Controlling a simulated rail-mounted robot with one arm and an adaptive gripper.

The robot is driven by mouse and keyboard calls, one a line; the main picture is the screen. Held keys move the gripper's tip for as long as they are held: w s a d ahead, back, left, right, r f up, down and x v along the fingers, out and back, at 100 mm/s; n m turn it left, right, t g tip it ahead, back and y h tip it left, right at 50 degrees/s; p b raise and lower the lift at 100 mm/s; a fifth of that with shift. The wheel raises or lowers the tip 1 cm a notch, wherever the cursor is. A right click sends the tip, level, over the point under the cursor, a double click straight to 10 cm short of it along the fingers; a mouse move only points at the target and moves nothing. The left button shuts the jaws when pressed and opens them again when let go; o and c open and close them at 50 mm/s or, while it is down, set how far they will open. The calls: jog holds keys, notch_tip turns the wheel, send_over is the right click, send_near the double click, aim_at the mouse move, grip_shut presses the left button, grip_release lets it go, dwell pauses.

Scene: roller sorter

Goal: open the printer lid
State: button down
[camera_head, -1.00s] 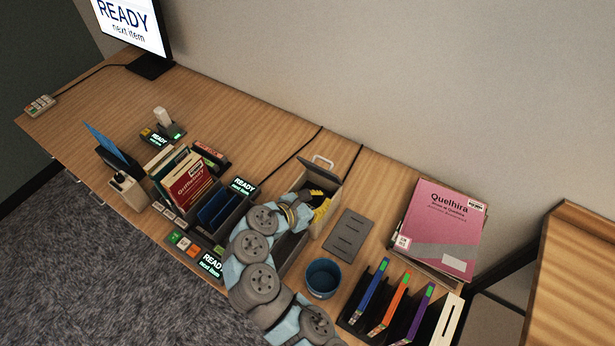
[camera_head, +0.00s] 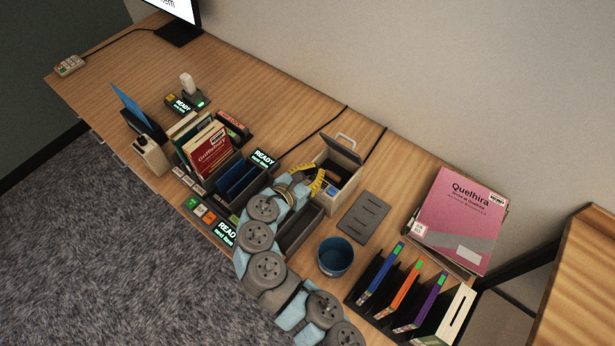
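The printer seems to be the beige box (camera_head: 345,188) right of the middle of the desk. Its dark lid (camera_head: 343,151) with a light handle stands raised at the back. The box's inside is partly in view, with a small blue part in it. My gripper (camera_head: 318,184) has yellow and black parts and is at the box's near left side, by the opening and below the lid. Its fingertips are small and partly hidden, so I cannot tell whether they touch the box or lid, or how far apart they are.
Beyond are upright coloured folders (camera_head: 400,290) and a pink book (camera_head: 458,218). Left are a grey bin (camera_head: 300,232), a book rack (camera_head: 212,158) and small displays (camera_head: 263,159).

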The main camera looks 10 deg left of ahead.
aim_at(338, 149)
jog(key=shift+w+d+r, duration=0.1)
jog(key=shift+w+d, duration=0.5)
jog(key=shift+w, duration=0.4)
jog(key=shift+w+d+r, duration=0.1)
jog(key=shift+w+d, duration=0.5)
jog(key=shift+w, duration=0.35)
jog(key=shift+w+d+r, duration=0.1)
jog(key=shift+w+d, duration=0.5)
jog(key=shift+w, duration=0.4)
